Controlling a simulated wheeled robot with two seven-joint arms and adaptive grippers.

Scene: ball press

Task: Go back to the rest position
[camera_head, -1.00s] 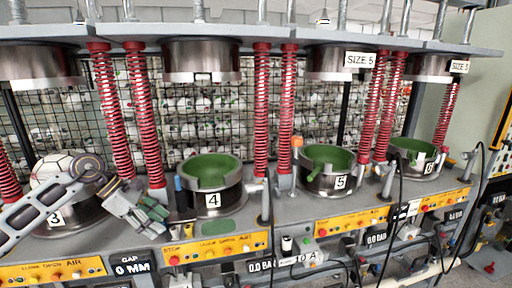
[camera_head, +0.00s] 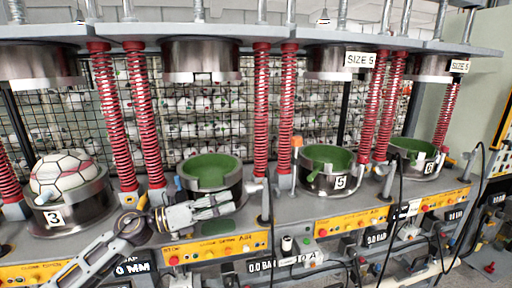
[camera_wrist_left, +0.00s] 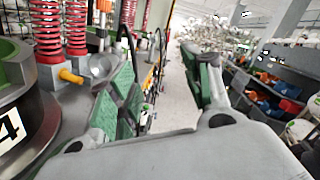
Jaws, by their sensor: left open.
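My left gripper (camera_head: 226,206) reaches in from the lower left in the head view and lies in front of the press cup numbered 4 (camera_head: 236,178). Its fingers with green pads (camera_wrist_left: 165,90) stand apart in the left wrist view, with nothing between them. A white ball with dark reddish lines (camera_head: 62,172) sits in the cup numbered 3 (camera_head: 85,208) at the left, apart from the gripper. The right gripper shows in neither view.
Cups 5 (camera_head: 318,183) and 6 (camera_head: 425,165) stand further right with green linings. Red springs (camera_head: 262,120) rise between the stations. Yellow control panels (camera_head: 215,248) run along the front edge. Black cables (camera_head: 396,200) hang at the right.

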